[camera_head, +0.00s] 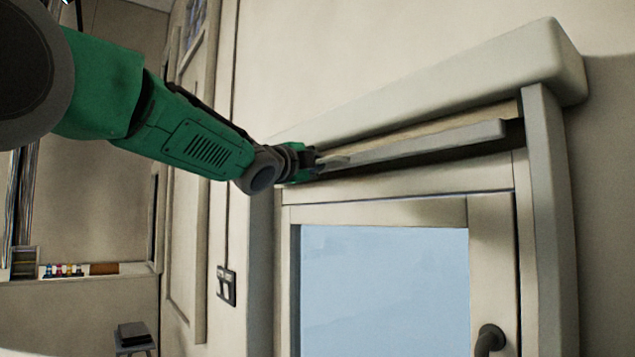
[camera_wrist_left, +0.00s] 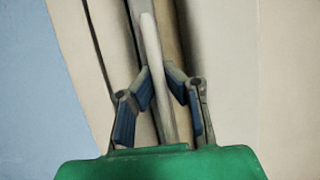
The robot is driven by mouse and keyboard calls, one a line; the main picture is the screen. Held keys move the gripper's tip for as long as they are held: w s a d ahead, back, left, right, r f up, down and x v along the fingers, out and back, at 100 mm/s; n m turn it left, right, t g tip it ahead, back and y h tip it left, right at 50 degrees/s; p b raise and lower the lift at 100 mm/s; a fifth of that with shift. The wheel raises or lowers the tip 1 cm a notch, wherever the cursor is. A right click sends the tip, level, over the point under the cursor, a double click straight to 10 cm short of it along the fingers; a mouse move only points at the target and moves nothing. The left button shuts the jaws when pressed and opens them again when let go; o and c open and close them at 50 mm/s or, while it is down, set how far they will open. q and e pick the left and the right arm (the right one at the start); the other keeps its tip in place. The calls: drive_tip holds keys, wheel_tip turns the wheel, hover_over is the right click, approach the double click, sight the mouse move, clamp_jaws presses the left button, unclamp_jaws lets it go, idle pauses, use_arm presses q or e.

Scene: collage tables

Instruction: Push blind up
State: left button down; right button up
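The window blind is raised close under the box at the top of the window. Its pale bottom bar (camera_head: 430,145) slopes up to the right in the head view. My left gripper (camera_head: 308,162) is at the left end of this bar. In the left wrist view the bar (camera_wrist_left: 156,75) runs between the two blue-padded fingers of my left gripper (camera_wrist_left: 160,75). The fingers are apart, one on each side of the bar, with narrow gaps beside it. Contact is hard to make out. My right gripper is in neither view.
The window frame (camera_head: 495,250) surrounds pale blue glass (camera_head: 385,290), with a dark handle (camera_head: 489,339) at lower right. The blind box (camera_head: 440,85) juts out above. A wall switch (camera_head: 226,286) and a door (camera_head: 187,200) are to the left.

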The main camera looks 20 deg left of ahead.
use_arm(q)
drive_tip(key=shift+r, duration=0.35)
drive_tip(key=c, duration=1.6)
unclamp_jaws()
drive_tip(key=shift+s, duration=0.1)
wheel_tip(320, 180, down, 33)
drive_tip(key=b, duration=0.8)
